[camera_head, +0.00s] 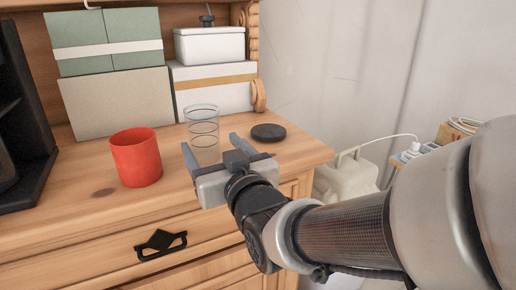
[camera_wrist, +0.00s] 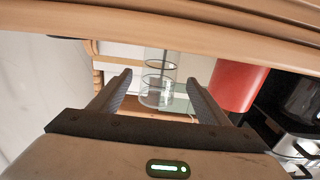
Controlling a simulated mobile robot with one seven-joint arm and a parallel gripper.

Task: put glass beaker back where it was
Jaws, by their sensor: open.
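A clear glass beaker (camera_head: 202,128) with dark rings stands upright on the wooden dresser top (camera_head: 95,205), to the right of a red cup. My gripper (camera_head: 211,147) is open and empty at the near side of the beaker, its fingers pointing toward it. In the wrist view the beaker (camera_wrist: 158,80) shows ahead, between the two spread fingers of my gripper (camera_wrist: 161,85). I cannot tell whether the fingertips reach past its near wall.
A red cup (camera_head: 136,158) stands left of the beaker. A black round lid (camera_head: 268,132) lies to its right. Stacked boxes (camera_head: 115,103) and a white container (camera_head: 210,46) stand behind. A black unit (camera_head: 22,130) stands at the left.

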